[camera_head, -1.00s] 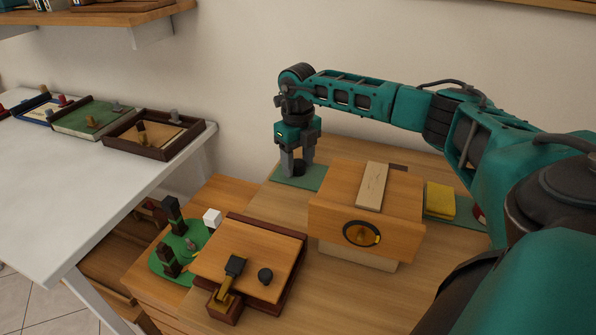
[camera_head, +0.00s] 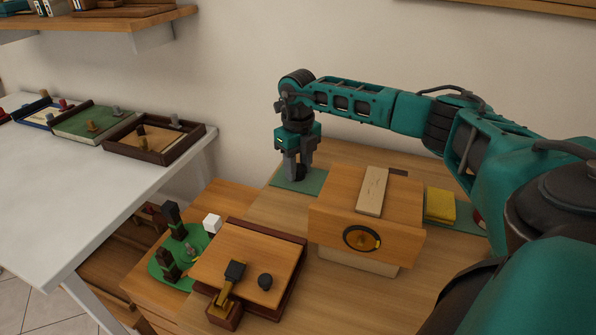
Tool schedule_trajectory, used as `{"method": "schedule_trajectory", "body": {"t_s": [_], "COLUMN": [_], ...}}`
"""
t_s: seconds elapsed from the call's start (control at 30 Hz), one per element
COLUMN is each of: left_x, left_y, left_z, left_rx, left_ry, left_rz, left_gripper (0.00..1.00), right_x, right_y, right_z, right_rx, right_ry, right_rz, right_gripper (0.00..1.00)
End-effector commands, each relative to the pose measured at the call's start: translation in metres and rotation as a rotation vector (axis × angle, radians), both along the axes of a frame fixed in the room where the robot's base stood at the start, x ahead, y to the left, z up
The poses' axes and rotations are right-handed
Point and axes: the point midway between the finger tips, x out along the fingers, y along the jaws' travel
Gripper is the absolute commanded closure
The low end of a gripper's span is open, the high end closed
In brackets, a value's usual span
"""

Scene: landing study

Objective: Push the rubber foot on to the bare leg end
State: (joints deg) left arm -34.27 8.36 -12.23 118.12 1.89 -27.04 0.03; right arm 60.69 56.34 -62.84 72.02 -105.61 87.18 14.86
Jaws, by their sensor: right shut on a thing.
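My right gripper (camera_head: 298,174) points down over a small green mat (camera_head: 313,183) at the back of the wooden table. It is shut on a small dark piece (camera_head: 300,174), which looks like the rubber foot; the fingers partly hide it. I cannot tell whether the piece still touches the mat. No bare leg end can be made out for certain. My left gripper is not in view.
A pale strip (camera_head: 372,190) lies on the block. A yellow pad (camera_head: 440,204) is to its right. A white table (camera_head: 90,190) with trays is left.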

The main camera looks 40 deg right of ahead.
Motion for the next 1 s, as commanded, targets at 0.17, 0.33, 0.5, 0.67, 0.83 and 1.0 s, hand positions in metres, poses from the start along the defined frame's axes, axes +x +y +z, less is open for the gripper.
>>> {"method": "schedule_trajectory", "body": {"t_s": [0.17, 0.33, 0.5, 0.67, 0.83, 1.0], "left_x": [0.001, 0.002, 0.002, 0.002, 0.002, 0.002], "left_y": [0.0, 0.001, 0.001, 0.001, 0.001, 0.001], "left_z": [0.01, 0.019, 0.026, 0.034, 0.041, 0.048], "left_rx": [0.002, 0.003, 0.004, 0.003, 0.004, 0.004], "left_ry": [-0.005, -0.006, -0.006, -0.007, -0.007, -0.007], "left_rz": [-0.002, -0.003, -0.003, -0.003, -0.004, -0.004], "left_gripper": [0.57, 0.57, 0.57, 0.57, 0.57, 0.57], "right_x": [0.0, 0.0, 0.0, 0.0, 0.0, 0.0], "right_y": [0.0, 0.0, 0.0, 0.0, 0.0, 0.0], "right_z": [0.009, 0.018, 0.027, 0.035, 0.043, 0.05], "right_rx": [0.0, 0.0, 0.0, 0.0, 0.0, 0.0], "right_ry": [-0.001, -0.001, -0.001, -0.001, -0.001, -0.001], "right_rz": [0.0, 0.0, 0.0, 0.0, 0.0, 0.0], "right_gripper": [0.95, 0.95, 0.95, 0.95, 0.95, 0.95]}}
